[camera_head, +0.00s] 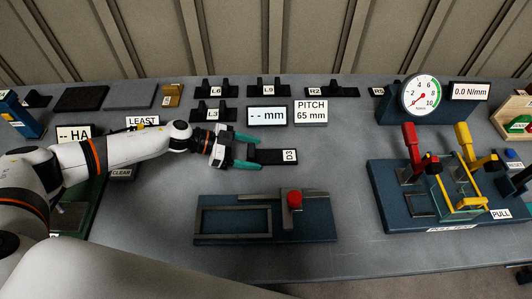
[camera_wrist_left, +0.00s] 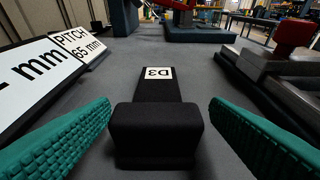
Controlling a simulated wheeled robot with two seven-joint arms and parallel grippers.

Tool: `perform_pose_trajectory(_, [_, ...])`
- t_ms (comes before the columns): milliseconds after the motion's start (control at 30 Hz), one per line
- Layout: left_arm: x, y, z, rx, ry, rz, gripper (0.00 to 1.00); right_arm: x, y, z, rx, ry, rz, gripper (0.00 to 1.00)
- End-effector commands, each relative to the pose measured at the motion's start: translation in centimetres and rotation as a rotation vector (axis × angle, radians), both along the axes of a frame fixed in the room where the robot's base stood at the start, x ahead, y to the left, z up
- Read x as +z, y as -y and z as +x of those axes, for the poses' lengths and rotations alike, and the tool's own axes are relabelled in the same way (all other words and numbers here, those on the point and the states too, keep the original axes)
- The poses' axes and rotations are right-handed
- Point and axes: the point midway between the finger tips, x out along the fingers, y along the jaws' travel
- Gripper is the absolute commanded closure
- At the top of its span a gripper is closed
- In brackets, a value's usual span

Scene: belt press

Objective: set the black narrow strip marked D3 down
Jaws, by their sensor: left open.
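The black narrow strip marked D3 (camera_head: 275,156) lies flat on the grey table, its white label at the right end. In the left wrist view the strip (camera_wrist_left: 157,115) lies between my gripper's teal fingers, with a raised block at its near end and its D3 label at the far end. My left gripper (camera_head: 246,150) is open around the strip's near end, with a gap showing on both sides. It also shows in the left wrist view (camera_wrist_left: 155,140).
A blue fixture with a red knob (camera_head: 294,199) stands in front of the strip. The "mm" display (camera_head: 267,116) and PITCH sign (camera_head: 310,112) stand behind it. A blue press base with red and yellow levers (camera_head: 409,138) is at right. Table right of the strip is clear.

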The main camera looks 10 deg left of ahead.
Motion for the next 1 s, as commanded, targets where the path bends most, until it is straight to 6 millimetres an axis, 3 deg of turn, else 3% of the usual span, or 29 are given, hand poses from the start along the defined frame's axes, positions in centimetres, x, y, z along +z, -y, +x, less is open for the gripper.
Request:
perform_pose_trajectory(200, [-0.8, 2.5, 0.9, 0.000, 0.000, -0.001, 0.29, 0.7, -0.8, -0.1, 0.000, -0.001, 0.010, 0.64])
perform_pose_trajectory(467, [-1.1, 2.7, 0.9, 0.001, 0.000, 0.000, 0.29, 0.6, -1.0, -0.2, 0.000, -0.003, 0.013, 0.64])
perform_pose_trajectory(800, [-1.0, 2.7, 0.9, 0.001, 0.002, -0.001, 0.83, 0.6, -0.7, -0.3, 0.001, -0.004, 0.008, 0.64])
perform_pose_trajectory(1000, [-0.9, 2.6, 0.9, 0.001, 0.002, -0.001, 0.85, 0.6, -0.4, -0.3, 0.001, -0.003, 0.005, 0.64])
